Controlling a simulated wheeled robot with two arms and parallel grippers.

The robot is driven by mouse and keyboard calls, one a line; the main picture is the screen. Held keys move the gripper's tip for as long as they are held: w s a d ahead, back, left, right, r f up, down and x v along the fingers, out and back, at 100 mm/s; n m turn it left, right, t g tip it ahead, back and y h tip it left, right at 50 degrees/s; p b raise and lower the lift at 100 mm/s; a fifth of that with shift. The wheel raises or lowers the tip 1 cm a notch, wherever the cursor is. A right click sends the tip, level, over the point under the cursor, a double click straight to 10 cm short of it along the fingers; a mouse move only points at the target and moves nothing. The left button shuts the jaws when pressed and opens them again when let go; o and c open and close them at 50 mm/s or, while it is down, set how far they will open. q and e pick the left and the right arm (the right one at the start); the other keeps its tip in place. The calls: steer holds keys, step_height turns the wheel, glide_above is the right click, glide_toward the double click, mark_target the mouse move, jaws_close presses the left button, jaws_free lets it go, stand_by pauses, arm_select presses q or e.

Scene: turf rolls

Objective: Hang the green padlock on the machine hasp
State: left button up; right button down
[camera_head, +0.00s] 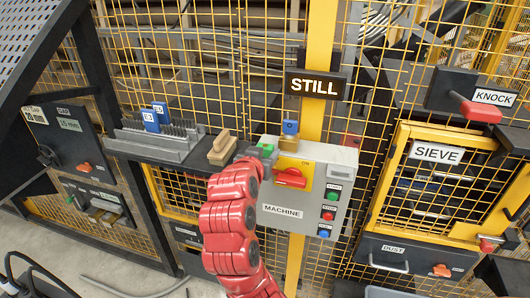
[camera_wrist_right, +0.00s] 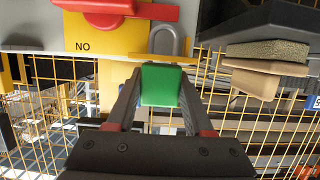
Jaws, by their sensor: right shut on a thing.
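The green padlock (camera_head: 266,148) is a small green block with a grey shackle, seen close up in the wrist view (camera_wrist_right: 160,84). My right gripper (camera_head: 262,154) is shut on its body, with a finger on each side in the wrist view (camera_wrist_right: 160,100). The padlock is at the upper left of the grey machine box (camera_head: 340,160), beside the yellow switch plate (camera_head: 305,170) with its red handle (camera_head: 291,178). A thin yellow strip (camera_wrist_right: 185,56) crosses at the shackle; I cannot tell whether the shackle passes through it. My left gripper is not in view.
A brass piece with a blue tag (camera_head: 290,128) sits on the box's top edge. A wooden brush (camera_head: 222,148) and a grey rack (camera_head: 155,142) with blue tags stand on the shelf to the left. Yellow mesh (camera_head: 240,60) lies behind.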

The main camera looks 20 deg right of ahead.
steer(key=shift+f, duration=0.15)
steer(key=shift+c, duration=1)
jaws_free()
steer(key=b+v, duration=0.1)
steer(key=v, duration=1.6)
steer(key=shift+r+b, duration=0.25)
steer(key=shift+b, duration=0.1)
steer(key=shift+s+a, duration=0.1)
steer(key=shift+s, duration=0.05)
